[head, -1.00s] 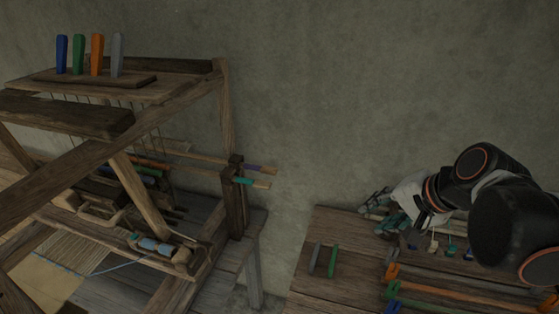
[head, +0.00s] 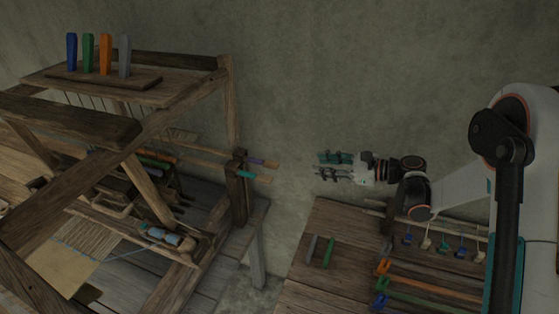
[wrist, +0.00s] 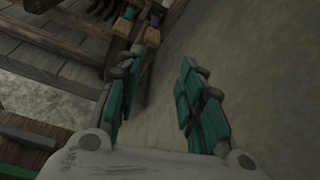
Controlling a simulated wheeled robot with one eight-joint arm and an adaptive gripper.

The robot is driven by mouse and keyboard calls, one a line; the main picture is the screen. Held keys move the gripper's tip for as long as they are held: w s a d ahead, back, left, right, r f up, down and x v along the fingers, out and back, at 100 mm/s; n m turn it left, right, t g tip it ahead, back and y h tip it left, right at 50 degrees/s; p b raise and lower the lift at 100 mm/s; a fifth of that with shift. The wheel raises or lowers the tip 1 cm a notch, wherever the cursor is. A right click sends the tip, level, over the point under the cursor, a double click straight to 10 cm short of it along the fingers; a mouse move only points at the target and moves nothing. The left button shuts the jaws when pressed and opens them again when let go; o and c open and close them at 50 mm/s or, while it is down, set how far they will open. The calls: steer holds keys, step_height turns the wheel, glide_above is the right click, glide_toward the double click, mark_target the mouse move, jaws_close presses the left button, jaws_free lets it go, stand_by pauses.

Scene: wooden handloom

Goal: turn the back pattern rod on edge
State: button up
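Two pattern rods stick out to the right of the loom's right post. The back pattern rod (head: 271,164) has a purple band and lies nearer the wall; the front rod (head: 263,179) has a teal band. In the wrist view the back rod's end (wrist: 152,36) and the front rod's end (wrist: 123,28) show at the top, beyond the left finger. My gripper (head: 320,167) is to the right of the rod ends, apart from them, pointing left. In the wrist view my gripper (wrist: 158,88) is open and empty, with teal-padded fingers. Whether the back rod lies flat is too small to tell.
The wooden loom (head: 228,110) fills the left, with coloured pegs (head: 105,55) on top. A side table (head: 300,285) at right holds coloured rods, a rack of hanging pieces (head: 443,245) and two upright pieces (head: 320,250). The grey wall is behind; the space between gripper and rods is clear.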

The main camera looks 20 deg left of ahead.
mark_target(279, 166)
steer(key=a+f+y, duration=0.1)
steer(key=a, duration=0.4)
steer(key=w+a+f+m+g+y, duration=0.1)
steer(key=a+f, duration=0.1)
steer(key=a, duration=0.3)
steer(key=a+f+m, duration=0.1)
steer(key=a, duration=0.4)
steer(key=shift+w+a+f+y, duration=0.1)
steer(key=shift+w+f+y, duration=0.1)
steer(key=shift+f+y, duration=0.15)
steer(key=shift+c, duration=0.2)
steer(key=c, duration=0.8)
